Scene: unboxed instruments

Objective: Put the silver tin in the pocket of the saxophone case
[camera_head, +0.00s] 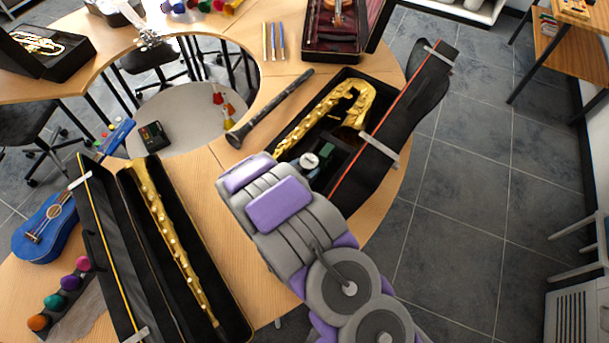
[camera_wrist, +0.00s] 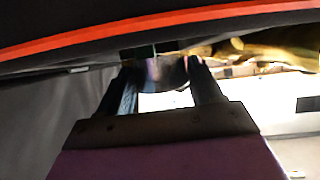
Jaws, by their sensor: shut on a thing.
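The open saxophone case (camera_head: 375,165) lies on the table with a gold saxophone (camera_head: 345,98) in it. Its dark compartments show at the near end, partly behind my arm. My gripper (camera_wrist: 163,66) is shut on a rounded, shiny grey thing, the silver tin (camera_wrist: 168,74), seen between the two fingers in the wrist view. The case's orange-red edge (camera_wrist: 150,22) and part of the gold saxophone (camera_wrist: 270,52) lie close beyond. In the head view my arm hides the fingers. A round whitish thing (camera_head: 309,161) shows by the compartments; I cannot tell if it is the tin.
A black clarinet-like instrument (camera_head: 268,108) lies left of the case. A long open case (camera_head: 238,322) with a gold straight horn (camera_head: 172,240) lies at the front left. A violin case (camera_head: 335,45) stands behind. The case lid (camera_head: 415,100) rises on the right.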

